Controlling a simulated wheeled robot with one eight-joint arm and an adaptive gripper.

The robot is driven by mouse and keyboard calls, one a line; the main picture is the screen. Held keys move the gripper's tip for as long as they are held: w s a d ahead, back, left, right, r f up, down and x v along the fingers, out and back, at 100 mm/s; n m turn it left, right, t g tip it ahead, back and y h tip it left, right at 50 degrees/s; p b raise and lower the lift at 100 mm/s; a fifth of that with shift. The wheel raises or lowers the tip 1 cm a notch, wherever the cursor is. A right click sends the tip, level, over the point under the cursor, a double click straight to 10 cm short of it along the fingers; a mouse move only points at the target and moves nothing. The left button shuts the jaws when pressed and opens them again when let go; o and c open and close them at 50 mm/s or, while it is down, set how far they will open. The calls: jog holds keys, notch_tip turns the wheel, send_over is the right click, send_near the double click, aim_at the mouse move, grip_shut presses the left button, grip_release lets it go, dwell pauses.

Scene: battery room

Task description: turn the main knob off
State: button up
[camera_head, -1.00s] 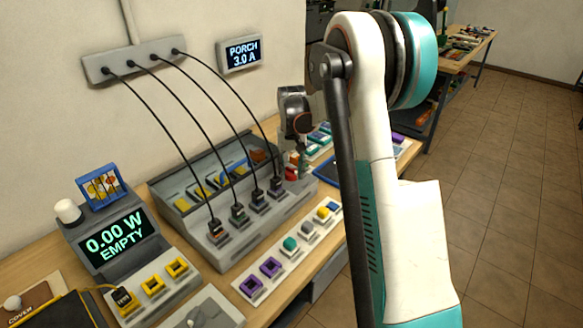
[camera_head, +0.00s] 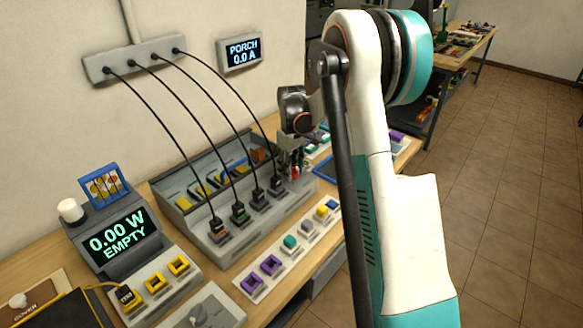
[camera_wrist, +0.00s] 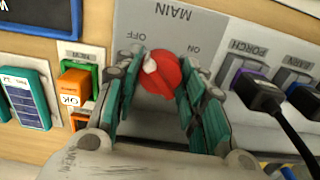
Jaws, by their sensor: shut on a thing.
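The red main knob (camera_wrist: 166,78) sits on a grey panel in the wrist view, under the label MAIN with OFF to its left and ON to its right. Its white mark is at its left edge, on the OFF side. My gripper (camera_wrist: 162,90) has its teal fingers on both sides of the knob and is shut on it. In the head view my gripper (camera_head: 290,160) is at the far right end of the grey cable panel, and the knob is mostly hidden there. The porch display (camera_head: 240,51) on the wall reads 0.0 A.
Black cables run from a wall strip (camera_head: 135,60) to plugs in the grey panel (camera_head: 265,225), left of my gripper. A black plug (camera_wrist: 258,92) sits close to my gripper's right finger. An orange block (camera_wrist: 75,88) in a green holder lies to the left.

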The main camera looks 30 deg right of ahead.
dwell(0.4)
jog(key=o, duration=1.1)
jog(key=shift+r, duration=0.15)
notch_tip(320, 180, up, 12)
jog(key=shift+f, duration=0.15)
